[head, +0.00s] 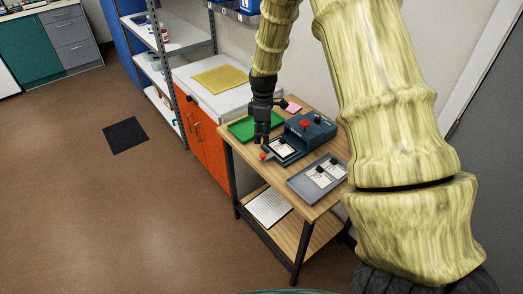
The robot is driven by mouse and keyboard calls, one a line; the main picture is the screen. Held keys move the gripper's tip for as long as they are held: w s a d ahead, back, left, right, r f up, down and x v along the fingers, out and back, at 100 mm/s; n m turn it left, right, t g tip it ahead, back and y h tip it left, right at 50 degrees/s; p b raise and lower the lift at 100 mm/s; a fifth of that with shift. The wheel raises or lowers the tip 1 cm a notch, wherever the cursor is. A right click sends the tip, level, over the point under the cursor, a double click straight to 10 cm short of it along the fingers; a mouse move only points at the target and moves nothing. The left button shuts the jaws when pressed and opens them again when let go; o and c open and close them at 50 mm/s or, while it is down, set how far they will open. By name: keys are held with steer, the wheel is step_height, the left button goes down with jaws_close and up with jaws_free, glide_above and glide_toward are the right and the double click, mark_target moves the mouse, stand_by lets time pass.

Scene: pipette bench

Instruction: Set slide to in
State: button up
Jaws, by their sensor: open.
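A dark blue device (312,129) with a red button on top stands on the small wooden bench. A low part with a white panel (281,148) extends from its front left; it looks like the slide, drawn out from the body. An orange-red knob (263,156) shows at its outer end. My gripper (262,144) is black, points down and is open, just above or beside the knob end. From this view I cannot tell whether the fingers touch the knob. The fingers partly hide the slide's left edge.
A grey tray (299,184) with white cards and black pieces lies at the bench's front right. A green tray (240,131) lies behind my gripper, and a pink pad (293,107) at the back. An orange cabinet (203,140) adjoins on the left. Open floor lies to the left.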

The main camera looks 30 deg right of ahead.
mark_target(263, 155)
steer(key=shift+f+p, duration=1.45)
steer(key=shift+f, duration=3.45)
jaws_close()
